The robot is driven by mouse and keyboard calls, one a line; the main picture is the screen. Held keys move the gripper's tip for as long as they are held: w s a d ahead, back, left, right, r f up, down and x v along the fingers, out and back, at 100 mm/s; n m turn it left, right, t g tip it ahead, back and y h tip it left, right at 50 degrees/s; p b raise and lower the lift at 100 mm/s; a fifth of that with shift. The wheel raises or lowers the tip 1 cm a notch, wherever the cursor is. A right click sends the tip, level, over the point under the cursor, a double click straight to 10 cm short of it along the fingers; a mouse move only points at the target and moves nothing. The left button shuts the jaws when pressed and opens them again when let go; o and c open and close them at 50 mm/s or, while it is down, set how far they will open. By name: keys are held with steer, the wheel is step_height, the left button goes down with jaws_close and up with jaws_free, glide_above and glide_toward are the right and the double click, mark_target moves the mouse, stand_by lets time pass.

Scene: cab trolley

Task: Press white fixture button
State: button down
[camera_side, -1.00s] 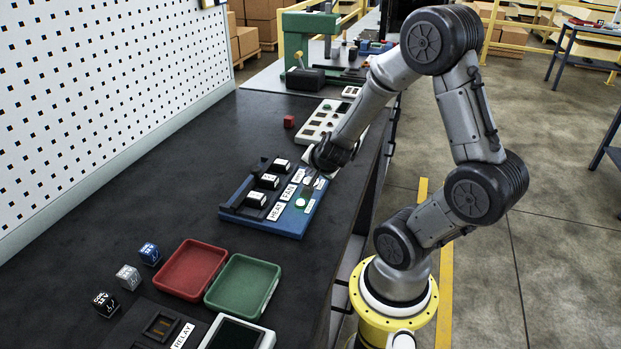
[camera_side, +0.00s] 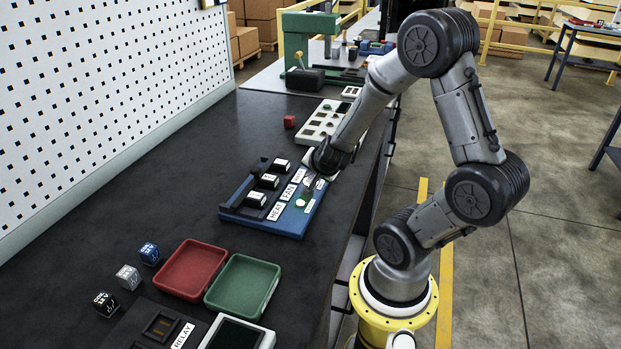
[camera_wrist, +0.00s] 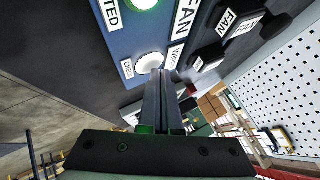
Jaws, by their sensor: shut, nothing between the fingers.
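The blue fixture (camera_side: 285,229) lies on the dark bench, with several black modules and white labels on it. In the wrist view its white round button (camera_wrist: 149,63) sits beside a small label reading roughly "CHECK". A lit green lamp (camera_wrist: 145,3) is at the top edge; it shows pale in the side view (camera_side: 300,202). My gripper (camera_wrist: 160,73) is shut and empty, its fingertips overlapping the button's lower right edge. In the side view my gripper (camera_side: 309,188) points down at the fixture's right end, partly hiding the button. I cannot tell whether the tips touch it.
A red tray (camera_side: 192,270) and a green tray (camera_side: 243,284) lie in front of the fixture. Several small cubes are at the left. A pale panel (camera_side: 318,123) and a red cube (camera_side: 289,121) are behind. A white pegboard (camera_side: 100,90) borders the bench.

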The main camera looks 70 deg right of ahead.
steer(key=shift+r, duration=0.75)
step_height(320, 180, up, 6)
stand_by(0.8)
stand_by(0.3)
